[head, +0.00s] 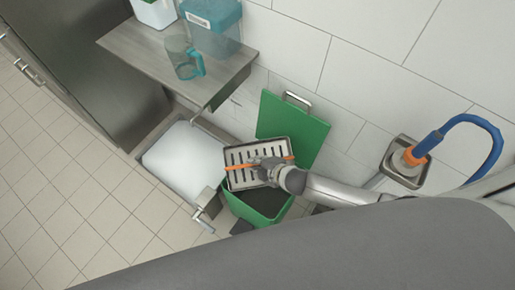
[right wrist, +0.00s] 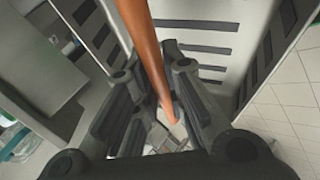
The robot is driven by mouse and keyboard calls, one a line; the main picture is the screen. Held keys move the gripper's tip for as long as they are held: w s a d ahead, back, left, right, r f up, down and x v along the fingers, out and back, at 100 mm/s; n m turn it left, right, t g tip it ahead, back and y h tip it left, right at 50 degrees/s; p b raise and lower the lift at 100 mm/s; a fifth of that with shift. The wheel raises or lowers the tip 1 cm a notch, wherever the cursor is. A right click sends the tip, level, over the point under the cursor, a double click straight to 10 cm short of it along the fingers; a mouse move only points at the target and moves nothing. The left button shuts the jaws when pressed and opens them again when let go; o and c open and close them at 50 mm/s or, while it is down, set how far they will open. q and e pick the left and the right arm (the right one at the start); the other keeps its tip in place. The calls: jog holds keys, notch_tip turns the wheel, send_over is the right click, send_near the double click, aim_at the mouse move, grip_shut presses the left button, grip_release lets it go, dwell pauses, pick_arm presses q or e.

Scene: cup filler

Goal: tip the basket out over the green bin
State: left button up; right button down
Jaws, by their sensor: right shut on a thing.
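The metal basket (head: 237,181) has slots and an orange handle (head: 240,165) across it. My right gripper (head: 264,165) is shut on the handle in the head view. The right wrist view shows the handle (right wrist: 148,50) running between the fingers (right wrist: 165,105), with the slotted basket wall (right wrist: 197,48) beyond. The basket hangs over the green bin (head: 243,211), covering part of its opening. The bin's lid (head: 297,135) stands open against the wall. The basket's contents and exact tilt cannot be made out. My left gripper is not in view.
A sink-like basin with white contents (head: 185,160) is left of the bin. A grey shelf (head: 135,45) above it holds a teal jug (head: 183,62) and teal box (head: 212,30). A blue hose (head: 470,118) hangs at the right. Tiled floor at left is free.

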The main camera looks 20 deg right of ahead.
jog(key=shift+w+r+g+p, duration=0.1)
jog(key=shift+r+g+p, duration=0.25)
jog(key=shift+p, duration=0.4)
jog(key=shift+f+g, duration=0.25)
jog(key=shift+r+g+p, duration=0.25)
jog(key=shift+g+p, duration=0.15)
jog(key=shift+p, duration=0.7)
jog(key=shift+m+p, duration=0.3)
jog(key=shift+p, duration=0.05)
jog(key=shift+w+a+f+g, duration=0.1)
jog(key=shift+f+g, duration=0.1)
jog(key=shift+g, duration=0.3)
jog(key=shift+f+g, duration=0.1)
jog(key=shift+g, duration=0.2)
